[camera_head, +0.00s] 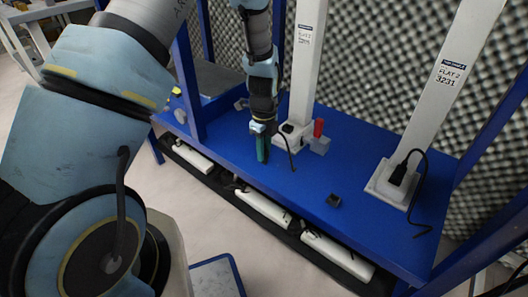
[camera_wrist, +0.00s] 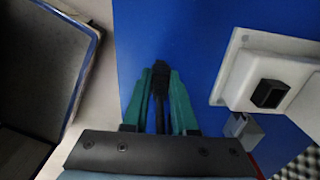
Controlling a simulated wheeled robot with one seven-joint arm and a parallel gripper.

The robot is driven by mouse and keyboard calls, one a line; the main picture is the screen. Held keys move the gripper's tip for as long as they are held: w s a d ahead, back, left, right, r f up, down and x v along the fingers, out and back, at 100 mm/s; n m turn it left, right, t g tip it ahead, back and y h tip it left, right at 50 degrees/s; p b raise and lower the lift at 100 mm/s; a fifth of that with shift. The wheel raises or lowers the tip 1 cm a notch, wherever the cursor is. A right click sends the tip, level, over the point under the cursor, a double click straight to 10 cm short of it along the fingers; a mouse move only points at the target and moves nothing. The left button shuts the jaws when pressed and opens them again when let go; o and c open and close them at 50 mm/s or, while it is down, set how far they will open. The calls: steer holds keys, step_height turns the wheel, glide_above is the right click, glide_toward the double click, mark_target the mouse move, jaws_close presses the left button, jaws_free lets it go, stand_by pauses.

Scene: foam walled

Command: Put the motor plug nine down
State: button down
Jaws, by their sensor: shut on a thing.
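My gripper (camera_head: 262,150) is low over the blue bench (camera_head: 230,150), close to its front edge. In the wrist view its green fingers (camera_wrist: 160,75) are shut on a slim black motor plug (camera_wrist: 159,88). The plug's far end lies against the blue surface in that view; I cannot tell whether it touches. No number can be read on it. In the head view my fingers mostly hide the plug, and a black cable (camera_head: 290,153) hangs beside them on the right.
A white post base (camera_head: 286,141) stands just right of my gripper; its black socket (camera_wrist: 269,93) shows in the wrist view. A red piece (camera_head: 318,127) and grey block (camera_head: 320,145) are beside it. A small black block (camera_head: 334,200) and another plugged post (camera_head: 385,186) are further right.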

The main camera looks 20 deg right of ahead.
steer(key=c, duration=0.7)
jaws_free()
